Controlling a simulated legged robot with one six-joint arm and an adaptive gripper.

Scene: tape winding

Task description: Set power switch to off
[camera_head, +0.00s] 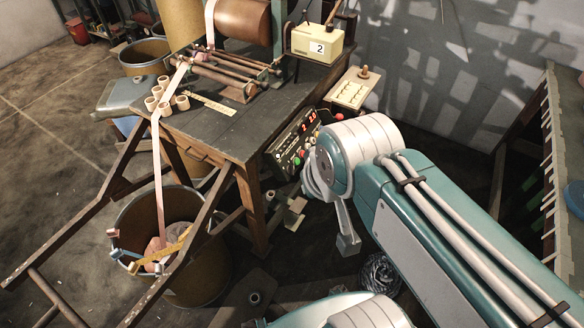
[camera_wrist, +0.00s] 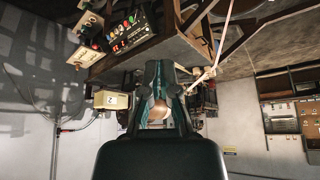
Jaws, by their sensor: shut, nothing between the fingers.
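The control panel (camera_head: 297,138) is a dark box with red lit digits and coloured buttons, mounted at the right front edge of the workbench (camera_head: 228,128). My arm's rounded joint covers part of its right side. The panel also shows in the wrist view (camera_wrist: 118,35), upside down, up and left of my gripper. I cannot tell which control is the power switch or its position. My gripper (camera_wrist: 160,66) is shut and empty, apart from the panel. I cannot make it out clearly in the head view.
A cream box marked 2 (camera_head: 318,42) and a small cream switch box (camera_head: 352,90) are near the panel. Rollers and a brown drum (camera_head: 243,20) stand on the bench. A bucket (camera_head: 172,245) with tape is at lower left. Another bench (camera_head: 560,150) is at right.

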